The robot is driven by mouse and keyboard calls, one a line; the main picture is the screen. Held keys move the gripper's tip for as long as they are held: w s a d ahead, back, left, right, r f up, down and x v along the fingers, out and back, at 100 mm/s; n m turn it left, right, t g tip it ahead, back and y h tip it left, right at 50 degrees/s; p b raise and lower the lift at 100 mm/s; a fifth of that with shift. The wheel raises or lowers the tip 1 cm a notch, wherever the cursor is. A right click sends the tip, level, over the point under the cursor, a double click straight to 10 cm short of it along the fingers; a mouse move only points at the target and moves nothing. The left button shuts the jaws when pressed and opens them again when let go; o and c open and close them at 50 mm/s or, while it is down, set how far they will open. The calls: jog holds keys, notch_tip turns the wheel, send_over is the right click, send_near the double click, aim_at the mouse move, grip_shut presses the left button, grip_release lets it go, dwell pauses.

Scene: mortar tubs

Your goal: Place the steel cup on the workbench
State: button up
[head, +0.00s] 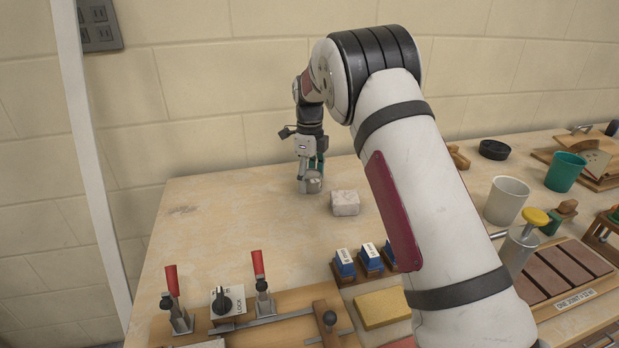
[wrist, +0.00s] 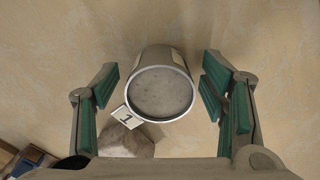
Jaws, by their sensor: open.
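The steel cup (wrist: 160,92) stands on the workbench (head: 230,215) near the back wall, and its round mouth faces the wrist camera. A small white tag marked 1 (wrist: 126,117) shows at its lower left rim. In the head view the cup (head: 312,184) is partly hidden by my gripper (head: 310,176). My gripper is open, with its green-padded fingers (wrist: 166,90) on either side of the cup. Gaps show between the pads and the cup in the wrist view, so it does not appear gripped.
A pale stone block (head: 345,203) lies just right of the cup. Red-handled clamps (head: 173,282), blue-and-white boxes (head: 370,257) and a yellow sponge (head: 383,307) are at the front. White (head: 506,200) and green (head: 565,171) tubs stand right. The bench's left part is mostly clear.

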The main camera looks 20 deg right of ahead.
aim_at(309, 173)
notch_tip(309, 173, up, 12)
jog(key=f, duration=0.1)
jog(key=s+d+r+n, duration=0.1)
jog(key=s+r+n, duration=0.5)
jog(key=s+r, duration=0.55)
jog(key=s+r+n+t, duration=0.15)
jog(key=s+n, duration=0.55)
jog(key=s, duration=0.7)
jog(key=s+f+n, duration=0.3)
jog(key=s+n, duration=0.1)
jog(key=s, duration=0.4)
jog(key=s+f+n, duration=0.3)
jog(key=s+n, duration=0.1)
jog(key=s, duration=0.4)
jog(key=s+a+f+n, duration=0.1)
jog(key=s+f+n, duration=0.2)
jog(key=s, duration=0.6)
jog(key=shift+n+p, duration=0.35)
jog(key=shift+n, duration=0.55)
jog(key=shift+t, duration=0.25)
notch_tip(309, 173, up, 11)
jog(key=t+p, duration=0.2)
jog(key=p, duration=0.7)
jog(key=shift+d+r+p, duration=0.15)
jog(key=shift+r+p, duration=0.05)
jog(key=shift+p, duration=0.2)
